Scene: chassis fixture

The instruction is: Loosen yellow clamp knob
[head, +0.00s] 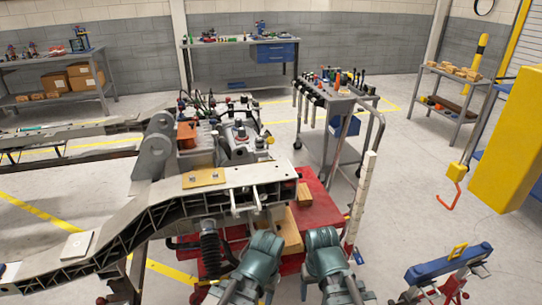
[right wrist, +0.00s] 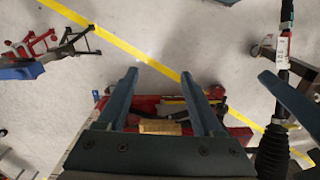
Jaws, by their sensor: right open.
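My right gripper (right wrist: 159,80) is open and empty in the right wrist view, its two dark teal fingers well apart above the floor and the red cart. In the head view my right gripper (head: 323,243) is at bottom centre, in front of the red cart. My left gripper (head: 265,245) is beside it; its jaw gap is hidden. No clamp knob is clearly identifiable.
The grey chassis rail (head: 95,245) runs across the left and centre. The red cart (head: 313,213) carries wooden blocks (head: 292,236). A black bellows strut (right wrist: 272,152) stands at the right in the wrist view.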

